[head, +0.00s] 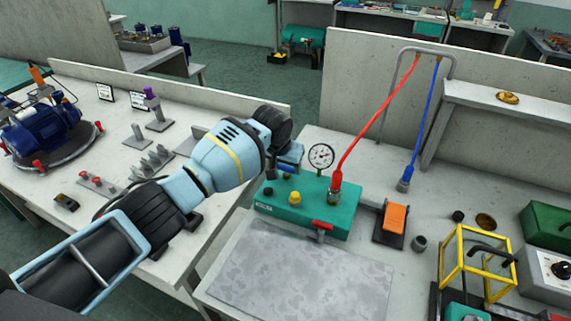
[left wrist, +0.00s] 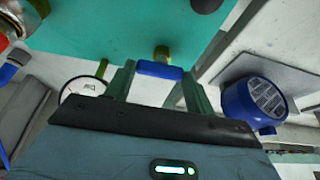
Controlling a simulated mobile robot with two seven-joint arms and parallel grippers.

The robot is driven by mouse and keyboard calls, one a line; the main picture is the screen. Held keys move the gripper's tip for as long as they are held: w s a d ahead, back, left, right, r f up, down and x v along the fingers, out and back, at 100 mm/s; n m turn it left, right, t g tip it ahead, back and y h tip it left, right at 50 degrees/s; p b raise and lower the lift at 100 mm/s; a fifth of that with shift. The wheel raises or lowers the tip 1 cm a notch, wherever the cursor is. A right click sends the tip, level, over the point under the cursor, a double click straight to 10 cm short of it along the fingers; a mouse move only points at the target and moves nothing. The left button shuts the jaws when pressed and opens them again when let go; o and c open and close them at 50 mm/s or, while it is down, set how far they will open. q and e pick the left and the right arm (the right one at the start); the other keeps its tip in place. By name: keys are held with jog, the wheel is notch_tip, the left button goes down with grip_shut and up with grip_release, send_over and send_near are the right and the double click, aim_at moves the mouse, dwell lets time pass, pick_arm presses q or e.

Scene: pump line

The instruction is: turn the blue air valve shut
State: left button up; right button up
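The blue air valve handle (left wrist: 160,70) sits on a brass stem at the edge of the teal pump box (left wrist: 110,30). In the left wrist view my left gripper (left wrist: 160,82) has one finger at each end of the handle, with no clear gap at either end. In the head view the left gripper (head: 289,157) is at the back left of the teal box (head: 335,215), beside the pressure gauge (head: 321,156). The valve is mostly hidden there by the gripper. My right gripper is not in view.
A red hose (head: 375,120) rises from the box's right part, with a blue hose (head: 424,115) further right. A yellow knob (head: 295,198) and red lever (head: 322,226) are on the box. An orange pedal (head: 393,218) stands to the right. The grey mat (head: 300,275) in front is clear.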

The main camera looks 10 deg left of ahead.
pick_arm(q)
jog(key=c, duration=0.4)
